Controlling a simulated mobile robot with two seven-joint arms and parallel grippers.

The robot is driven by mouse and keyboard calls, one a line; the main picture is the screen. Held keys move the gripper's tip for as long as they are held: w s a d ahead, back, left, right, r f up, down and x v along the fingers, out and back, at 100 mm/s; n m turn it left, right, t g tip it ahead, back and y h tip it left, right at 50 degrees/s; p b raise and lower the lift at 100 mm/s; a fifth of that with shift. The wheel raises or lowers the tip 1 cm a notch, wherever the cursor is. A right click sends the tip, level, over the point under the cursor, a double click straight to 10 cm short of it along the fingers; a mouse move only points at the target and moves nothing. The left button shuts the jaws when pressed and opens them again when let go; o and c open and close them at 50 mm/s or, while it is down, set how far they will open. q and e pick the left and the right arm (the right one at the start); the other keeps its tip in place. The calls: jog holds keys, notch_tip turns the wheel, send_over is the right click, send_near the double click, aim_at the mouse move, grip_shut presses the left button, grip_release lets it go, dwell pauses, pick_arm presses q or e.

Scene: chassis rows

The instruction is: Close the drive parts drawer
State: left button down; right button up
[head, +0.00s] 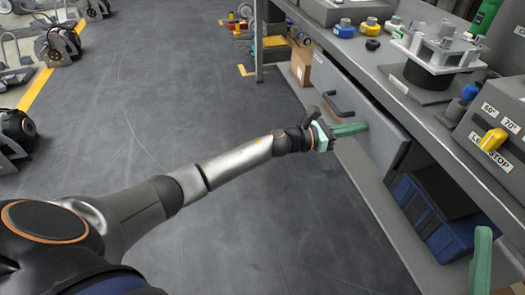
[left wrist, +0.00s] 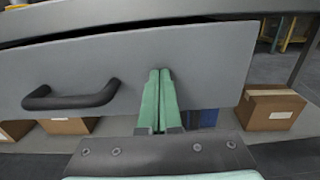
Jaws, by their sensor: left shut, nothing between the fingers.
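The drive parts drawer (head: 378,128) is under the bench top, with a grey front and a black bar handle (head: 338,106). In the left wrist view, a dark gap shows above the drawer front (left wrist: 215,62), so it seems to stand a little out. The handle (left wrist: 72,96) is left of my fingers there. My left gripper (head: 352,129) is shut and empty, its green fingertips at the drawer front; I cannot tell whether they touch. They also show in the left wrist view (left wrist: 160,75). One green finger of my right gripper (head: 481,258) shows at lower right.
The bench top (head: 395,78) above holds a grey fixture, knobs and a control box with a yellow lever (head: 493,139). A blue bin (head: 440,222) is on the lower shelf. Cardboard boxes (left wrist: 270,108) stand below the drawer.

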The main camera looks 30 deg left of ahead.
pick_arm(q)
jog(key=x, duration=0.2)
jog(key=shift+w+d+r, duration=0.15)
jog(key=shift+w, duration=0.1)
pick_arm(e)
jog(key=shift+w+d+f, duration=0.15)
jog(key=shift+w+f, duration=0.1)
jog(key=shift+f, duration=0.15)
pick_arm(q)
jog(key=shift+r, duration=0.15)
jog(key=shift+b, duration=0.3)
pick_arm(e)
jog(key=shift+f, duration=0.1)
